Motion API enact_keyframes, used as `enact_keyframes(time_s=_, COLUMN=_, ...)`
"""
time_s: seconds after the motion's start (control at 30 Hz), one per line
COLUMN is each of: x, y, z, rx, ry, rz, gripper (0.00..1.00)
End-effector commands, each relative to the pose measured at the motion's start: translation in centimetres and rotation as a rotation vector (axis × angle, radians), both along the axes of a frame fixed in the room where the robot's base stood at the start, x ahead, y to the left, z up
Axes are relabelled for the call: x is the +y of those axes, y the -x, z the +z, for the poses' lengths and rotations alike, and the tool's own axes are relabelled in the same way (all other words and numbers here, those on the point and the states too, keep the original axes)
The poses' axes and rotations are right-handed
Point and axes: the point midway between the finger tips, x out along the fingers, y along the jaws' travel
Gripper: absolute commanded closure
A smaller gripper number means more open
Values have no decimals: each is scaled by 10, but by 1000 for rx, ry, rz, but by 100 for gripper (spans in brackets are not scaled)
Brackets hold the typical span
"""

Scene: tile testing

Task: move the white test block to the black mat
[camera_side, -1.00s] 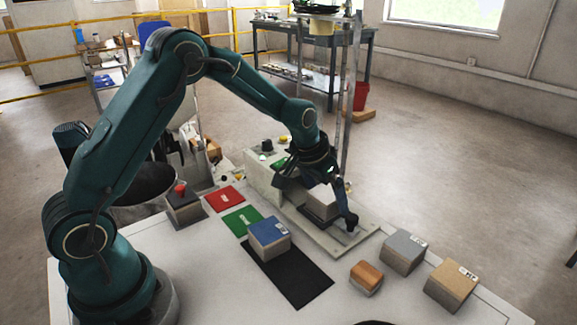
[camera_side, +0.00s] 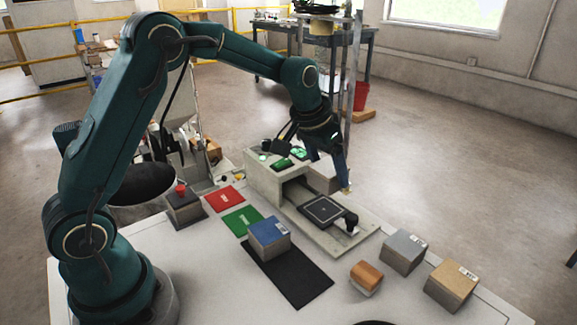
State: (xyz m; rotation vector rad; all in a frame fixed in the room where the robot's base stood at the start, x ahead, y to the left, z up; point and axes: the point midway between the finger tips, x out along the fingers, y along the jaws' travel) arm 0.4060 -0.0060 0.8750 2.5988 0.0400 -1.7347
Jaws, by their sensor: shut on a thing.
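The white test block (camera_side: 322,180) is in my gripper (camera_side: 330,170), which is shut on it and holds it above the test machine. One finger covers the block's right side; the other finger is mostly hidden. The black mat (camera_side: 302,279) lies on the white table, nearer the camera and left of the gripper. A blue-topped block (camera_side: 268,238) sits at the mat's far left end. The near part of the mat is bare.
The test machine has a dark square plate (camera_side: 322,209) and a black knob (camera_side: 351,221). A red mat (camera_side: 225,199) and green mat (camera_side: 241,220) lie to the left. Orange (camera_side: 366,278), grey-topped (camera_side: 404,250) and tan (camera_side: 452,284) blocks stand right of the black mat.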

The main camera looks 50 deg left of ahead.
Motion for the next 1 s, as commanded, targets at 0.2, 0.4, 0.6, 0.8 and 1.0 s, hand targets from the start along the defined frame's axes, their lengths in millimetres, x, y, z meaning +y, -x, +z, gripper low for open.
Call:
enact_keyframes(time_s=0.2, x=0, y=-1, z=32, rx=-8, ry=6, rz=14, gripper=100)
enact_keyframes(time_s=0.4, x=3, y=11, z=21, rx=-1, ry=19, rz=146, gripper=100)
enact_keyframes(time_s=0.6, x=-28, y=53, z=1, rx=8, ry=16, rz=198, gripper=100)
enact_keyframes(time_s=0.8, x=-61, y=102, z=-12, rx=6, ry=13, rz=153, gripper=100)
enact_keyframes(time_s=1.0, x=-84, y=140, z=-17, rx=9, ry=1, rz=48, gripper=100)
